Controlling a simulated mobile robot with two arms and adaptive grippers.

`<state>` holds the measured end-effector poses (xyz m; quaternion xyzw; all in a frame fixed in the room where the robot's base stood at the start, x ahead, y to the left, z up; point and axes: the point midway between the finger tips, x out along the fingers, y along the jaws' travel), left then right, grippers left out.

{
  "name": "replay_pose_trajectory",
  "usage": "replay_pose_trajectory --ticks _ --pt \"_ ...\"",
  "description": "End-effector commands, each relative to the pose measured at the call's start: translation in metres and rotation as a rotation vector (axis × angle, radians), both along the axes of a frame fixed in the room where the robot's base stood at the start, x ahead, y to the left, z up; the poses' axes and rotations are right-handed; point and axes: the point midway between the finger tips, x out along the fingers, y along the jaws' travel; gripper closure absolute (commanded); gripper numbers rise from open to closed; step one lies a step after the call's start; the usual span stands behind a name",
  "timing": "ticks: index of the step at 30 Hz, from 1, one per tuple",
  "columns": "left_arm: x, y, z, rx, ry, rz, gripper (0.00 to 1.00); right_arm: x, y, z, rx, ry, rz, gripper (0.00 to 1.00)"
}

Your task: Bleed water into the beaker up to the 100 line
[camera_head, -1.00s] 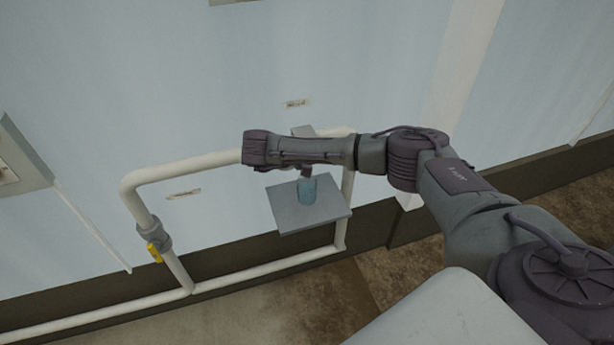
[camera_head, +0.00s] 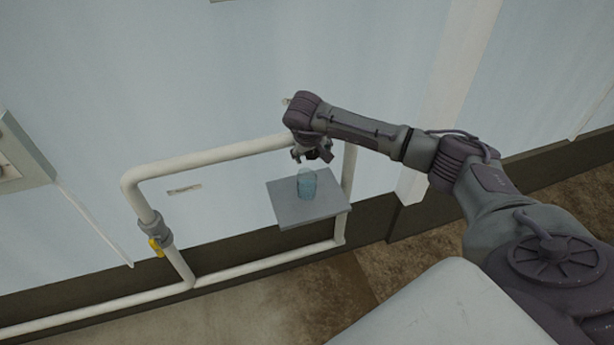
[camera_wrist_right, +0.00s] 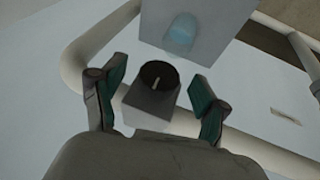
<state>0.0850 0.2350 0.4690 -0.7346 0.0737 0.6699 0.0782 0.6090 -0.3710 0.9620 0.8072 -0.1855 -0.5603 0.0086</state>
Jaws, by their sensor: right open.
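The beaker (camera_head: 307,184) stands upright on a small grey shelf (camera_head: 312,211) and looks bluish and clear. It also shows in the right wrist view (camera_wrist_right: 182,33), blurred; its lines and water level are too small to read. My right gripper (camera_head: 312,155) is just above and behind the beaker, apart from it. In the right wrist view the open right gripper (camera_wrist_right: 160,92) has one teal-padded finger on each side of a round dark knob (camera_wrist_right: 158,76) with a pale mark, on a grey block (camera_wrist_right: 150,105). Neither finger clearly touches the knob. My left gripper is not in view.
White pipes (camera_head: 215,158) form a loop around the shelf in front of the pale wall. A yellow-handled valve (camera_head: 156,246) sits on the left pipe. A label (camera_head: 184,190) is on the wall. A grey box (camera_head: 20,160) is at the far left.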

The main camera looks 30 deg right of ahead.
Motion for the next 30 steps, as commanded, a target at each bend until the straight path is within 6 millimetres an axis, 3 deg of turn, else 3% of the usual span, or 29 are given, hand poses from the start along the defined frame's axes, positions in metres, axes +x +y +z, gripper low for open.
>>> replay_pose_trajectory --ticks 8,21,30 --pt "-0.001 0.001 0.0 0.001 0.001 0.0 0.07 -0.003 0.005 0.014 0.0 -0.003 0.001 0.26" --pt "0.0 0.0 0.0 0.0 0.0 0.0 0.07 -0.03 0.031 0.092 0.001 -0.003 0.001 0.26" --pt "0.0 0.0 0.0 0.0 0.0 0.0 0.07 -0.037 0.037 0.108 -0.001 0.001 -0.001 0.26"
